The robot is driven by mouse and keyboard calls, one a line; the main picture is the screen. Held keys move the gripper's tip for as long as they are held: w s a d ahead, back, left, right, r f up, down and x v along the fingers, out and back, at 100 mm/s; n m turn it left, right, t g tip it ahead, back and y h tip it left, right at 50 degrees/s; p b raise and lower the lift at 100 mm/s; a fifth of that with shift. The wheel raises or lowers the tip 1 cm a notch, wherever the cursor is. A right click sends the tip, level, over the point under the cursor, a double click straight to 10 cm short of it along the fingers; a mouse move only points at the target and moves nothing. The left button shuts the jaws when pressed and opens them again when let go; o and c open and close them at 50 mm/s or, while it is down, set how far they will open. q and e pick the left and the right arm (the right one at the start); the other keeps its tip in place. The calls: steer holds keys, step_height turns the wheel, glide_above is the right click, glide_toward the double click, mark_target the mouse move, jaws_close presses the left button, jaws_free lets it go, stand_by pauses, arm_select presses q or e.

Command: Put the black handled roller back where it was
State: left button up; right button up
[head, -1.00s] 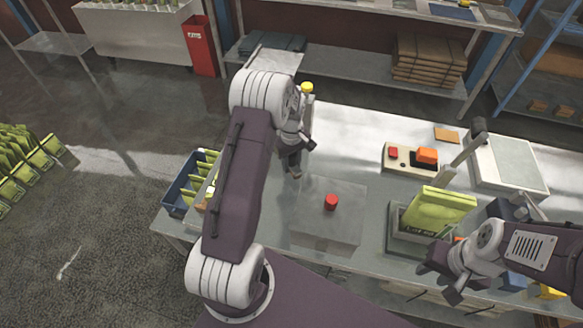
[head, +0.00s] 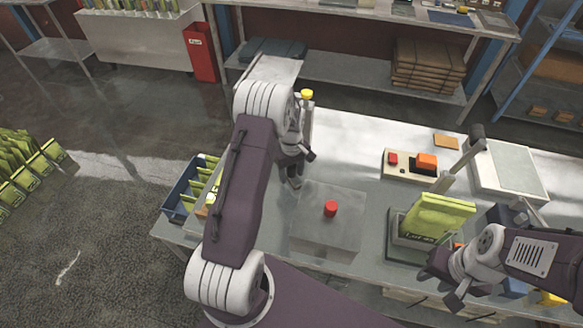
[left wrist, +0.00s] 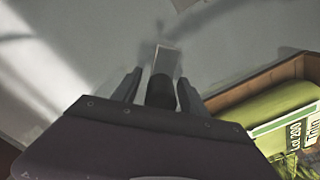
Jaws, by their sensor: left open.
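My left gripper (head: 293,181) is over the counter (head: 350,135), to the left of a grey block with a red knob. The left wrist view shows its two fingers (left wrist: 159,90) spread apart. Between them is a short black handle (left wrist: 160,91) with a pale flat part (left wrist: 166,60) beyond it; this looks like the black handled roller. A gap shows beside the handle, so the fingers are not closed on it. In the head view the arm and gripper hide the roller. My right gripper (head: 442,287) is at the lower right with its fingers apart and nothing visible between them.
The grey block with the red knob (head: 331,208) is close to the left gripper. A tan-edged box holding a green pouch (left wrist: 290,115) is close on the right in the wrist view. A yellow-capped container (head: 307,94) stands behind. Green pouches (head: 436,217) stand near my right gripper.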

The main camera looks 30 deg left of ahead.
arm_select(q)
step_height(320, 180, up, 12)
steer(key=shift+f+b, duration=0.2)
steer(key=shift+b, duration=0.45)
